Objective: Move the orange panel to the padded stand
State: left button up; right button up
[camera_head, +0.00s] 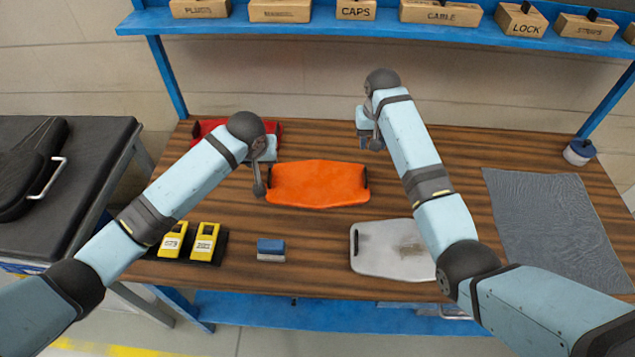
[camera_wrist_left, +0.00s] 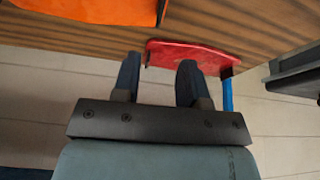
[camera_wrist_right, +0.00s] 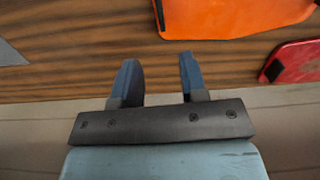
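The orange panel (camera_head: 318,184) lies flat on the wooden workbench, with a dark handle at each short end. Part of it shows in the left wrist view (camera_wrist_left: 95,8) and in the right wrist view (camera_wrist_right: 225,15). My left gripper (camera_head: 268,150) is open and empty beyond the panel's left end, near the red panel; its fingers (camera_wrist_left: 157,78) are apart. My right gripper (camera_head: 365,142) is open and empty beyond the panel's right end; its fingers (camera_wrist_right: 155,75) are apart. A black padded-top stand (camera_head: 88,205) is at the left, beside the bench.
A black padded piece with a metal handle (camera_head: 25,175) lies on the stand. The red panel (camera_head: 212,127) is partly hidden by my left arm. A light grey panel (camera_head: 385,255), yellow devices (camera_head: 173,240), a blue block (camera_head: 270,248) and a grey mat (camera_head: 550,220) are on the bench.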

aim_at(269, 174)
pick_arm(q)
jog(key=shift+w, duration=0.1)
